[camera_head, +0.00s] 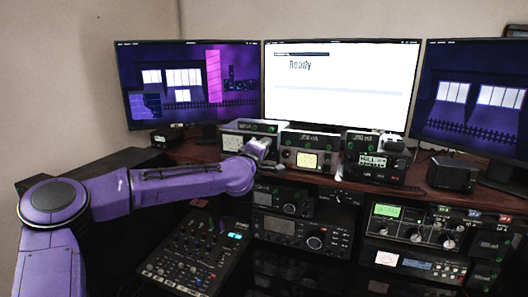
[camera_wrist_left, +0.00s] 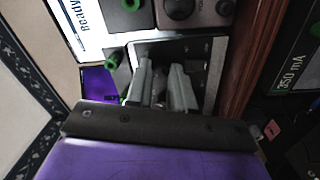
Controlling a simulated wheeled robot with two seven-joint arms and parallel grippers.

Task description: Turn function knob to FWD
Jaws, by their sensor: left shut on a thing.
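My left gripper (camera_head: 258,151) reaches in from the left to the right part of the leftmost shelf unit, a tuner (camera_head: 233,142) with a pale meter window. In the left wrist view, the two grey fingers of the gripper (camera_wrist_left: 163,88) are close together against the tuner's dark front panel (camera_wrist_left: 195,50). The gripper is shut on what appears to be the function knob. The fingers hide the knob, and its pointer and the FWD mark cannot be read. My right gripper is not in view.
A second unit (camera_head: 303,158) with a lit yellow display stands just right of the tuner. A third unit (camera_head: 372,160) stands farther right. Green knobs (camera_wrist_left: 112,61) stick up near the fingers. Monitors (camera_head: 340,85) stand behind; a mixer (camera_head: 195,252) and radios (camera_head: 300,233) are below.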

